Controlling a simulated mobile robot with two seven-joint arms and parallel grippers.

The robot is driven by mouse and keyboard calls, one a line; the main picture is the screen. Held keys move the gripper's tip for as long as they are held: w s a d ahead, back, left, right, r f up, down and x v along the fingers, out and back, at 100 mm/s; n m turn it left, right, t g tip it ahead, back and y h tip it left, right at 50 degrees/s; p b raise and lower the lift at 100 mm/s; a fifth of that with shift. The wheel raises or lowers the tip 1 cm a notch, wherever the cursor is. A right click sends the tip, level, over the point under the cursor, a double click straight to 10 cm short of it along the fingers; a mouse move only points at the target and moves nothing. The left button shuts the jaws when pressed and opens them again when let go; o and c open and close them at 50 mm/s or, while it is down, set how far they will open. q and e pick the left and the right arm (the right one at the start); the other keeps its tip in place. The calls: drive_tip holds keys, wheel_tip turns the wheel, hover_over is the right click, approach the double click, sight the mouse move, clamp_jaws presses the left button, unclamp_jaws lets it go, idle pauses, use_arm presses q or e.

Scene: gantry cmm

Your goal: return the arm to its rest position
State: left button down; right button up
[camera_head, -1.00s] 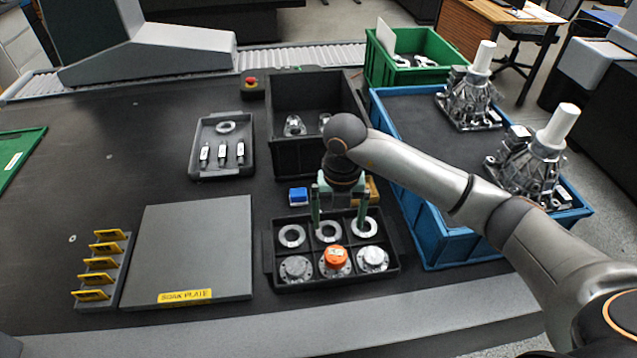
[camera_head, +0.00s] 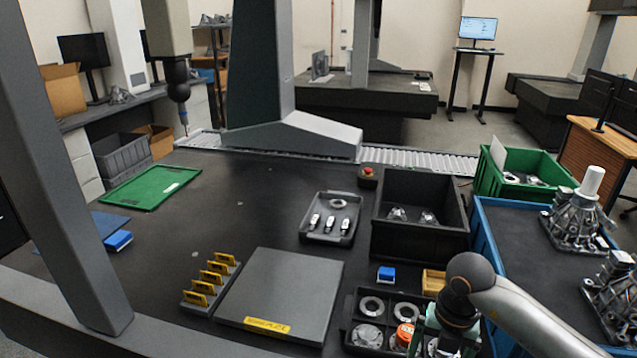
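My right arm (camera_head: 535,320) comes in from the lower right. Its gripper (camera_head: 445,345) points down over the right end of the black parts tray (camera_head: 350,310). Its two green fingers look apart, but the tips are partly cut off by the bottom edge; I see nothing held between them. The tray holds metal rings (camera_head: 371,306), a round metal part (camera_head: 367,336) and an orange-topped part (camera_head: 404,334). The gripper hides the tray's right column. My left arm and gripper are not in view.
A blue crate (camera_head: 482,215) with metal housings (camera_head: 575,222) stands right of the arm. A black bin (camera_head: 420,240), blue block (camera_head: 386,274) and yellow block (camera_head: 433,282) lie behind the gripper. The grey plate (camera_head: 283,290) is left of the tray. The table's left middle is mostly clear.

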drive_tip(key=s+a+f+n+g+y, duration=0.1)
drive_tip(key=s+a+y, duration=0.25)
drive_tip(key=a, duration=0.45)
drive_tip(key=s+a+f+n+g+y, duration=0.1)
drive_tip(key=s+a+y, duration=0.1)
drive_tip(key=a+y, duration=0.4)
drive_tip(key=a+r+m+t+y, duration=0.8)
drive_tip(key=r+m+y, duration=0.1)
drive_tip(key=r, duration=0.1)
drive_tip(key=w+d+f+m+t+h+p, duration=0.1)
drive_tip(key=w+d+f+m+t+h, duration=0.1)
drive_tip(key=d+f+m+t+h, duration=0.45)
drive_tip(key=w+d+f+m+t+h, duration=0.1)
drive_tip(key=d+m+t+h, duration=0.3)
drive_tip(key=m, duration=0.5)
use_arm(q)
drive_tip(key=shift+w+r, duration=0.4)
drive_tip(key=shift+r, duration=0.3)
use_arm(e)
drive_tip(key=s+d+f+m+g+h, duration=0.3)
drive_tip(key=s+f, duration=0.3)
drive_tip(key=f, duration=0.2)
drive_tip(key=s+d+f+m+g+h, duration=0.3)
drive_tip(key=s+d+f+m+g, duration=0.1)
drive_tip(key=s+f, duration=0.3)
wheel_tip(320, 180, down, 2)
drive_tip(key=shift+s+f, duration=0.25)
drive_tip(key=shift+s, duration=0.05)
